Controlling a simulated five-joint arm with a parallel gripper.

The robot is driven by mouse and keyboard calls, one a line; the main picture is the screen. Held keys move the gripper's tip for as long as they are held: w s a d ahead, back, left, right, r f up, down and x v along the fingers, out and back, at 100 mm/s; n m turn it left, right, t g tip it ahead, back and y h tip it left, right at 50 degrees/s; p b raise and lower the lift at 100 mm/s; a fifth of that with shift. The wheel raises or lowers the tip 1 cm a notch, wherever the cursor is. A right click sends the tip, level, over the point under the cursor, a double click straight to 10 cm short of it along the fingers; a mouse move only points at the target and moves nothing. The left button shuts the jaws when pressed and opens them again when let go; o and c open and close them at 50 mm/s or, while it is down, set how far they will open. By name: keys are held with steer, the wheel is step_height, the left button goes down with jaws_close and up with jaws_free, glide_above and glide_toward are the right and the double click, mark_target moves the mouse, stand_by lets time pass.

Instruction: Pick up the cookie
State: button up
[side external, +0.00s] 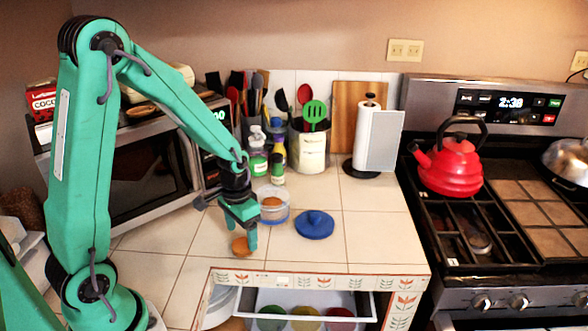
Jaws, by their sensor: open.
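A round brown cookie (241,246) lies on the tiled counter near its front edge. My gripper (246,234) is open, pointing down just above and beside the cookie. One teal finger reaches down close to the cookie's right side; I cannot tell whether it touches. The other finger is hard to make out. A clear round container (286,213) stands behind and to the right of my gripper, with something brown (271,202) showing in it. My gripper hides part of the container's left side.
A blue lid (314,226) lies on the counter to the right. A drawer (362,302) with bowls stands open below the counter edge. A microwave (150,178), utensil crocks (312,150) and a paper towel roll (379,138) stand behind. The counter's right part is clear.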

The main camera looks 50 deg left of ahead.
mark_target(243, 244)
steer(key=shift+a+f, duration=0.1)
steer(key=shift+f, duration=1.6)
steer(key=c, duration=1.1)
steer(key=shift+o, duration=0.2)
steer(key=shift+r, duration=0.15)
steer(key=shift+r, duration=0.7)
steer(key=r, duration=0.2)
steer(key=shift+d+r, duration=0.25)
steer(key=shift+r, duration=0.15)
steer(key=s+d+r, duration=0.4)
steer(key=d+r, duration=0.2)
steer(key=d, duration=0.4)
steer(key=shift+d+r, duration=0.25)
steer(key=shift+r, duration=0.05)
